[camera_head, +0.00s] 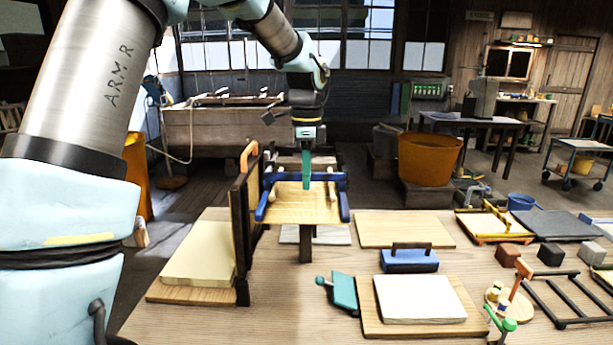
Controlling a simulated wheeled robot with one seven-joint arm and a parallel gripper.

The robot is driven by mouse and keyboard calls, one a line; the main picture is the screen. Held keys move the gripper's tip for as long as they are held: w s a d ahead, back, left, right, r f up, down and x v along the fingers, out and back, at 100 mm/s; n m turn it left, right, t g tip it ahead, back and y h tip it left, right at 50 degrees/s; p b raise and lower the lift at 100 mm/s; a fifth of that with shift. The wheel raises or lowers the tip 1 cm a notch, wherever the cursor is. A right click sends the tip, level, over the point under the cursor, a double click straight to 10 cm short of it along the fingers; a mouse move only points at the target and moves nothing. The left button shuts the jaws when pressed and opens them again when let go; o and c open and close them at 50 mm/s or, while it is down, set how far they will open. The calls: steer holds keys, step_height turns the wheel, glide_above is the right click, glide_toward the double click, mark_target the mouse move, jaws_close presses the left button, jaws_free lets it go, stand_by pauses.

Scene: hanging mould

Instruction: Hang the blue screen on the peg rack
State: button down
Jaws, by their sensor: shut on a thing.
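The blue screen (285,209) has a tan, slatted-looking panel with blue bars along its back and both sides. It is near the middle of the view, raised above the table and seen from above at a slant. My gripper (306,182) points down and is shut on the screen at its back bar; the teal fingers hide part of that bar. A dark upright wooden frame (241,235) stands just left of the screen, with an orange piece at its top; it seems to be the peg rack. A dark post shows below the screen. I cannot tell whether the screen touches either.
A pale stack (200,255) lies left of the dark frame. A blue block with a dark handle (409,261), a white slab on a board (420,299) and a teal tool (344,292) lie to the right. A bare board (404,231) lies behind them. More frames and blocks crowd the right.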

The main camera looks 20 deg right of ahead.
steer(key=shift+f, duration=0.5)
steer(key=c, duration=0.8)
jaws_free()
steer(key=shift+b, duration=0.3)
step_height(320, 180, up, 11)
steer(key=shift+f+b, duration=0.1)
steer(key=shift+b, duration=1.15)
steer(key=shift+s, duration=0.1)
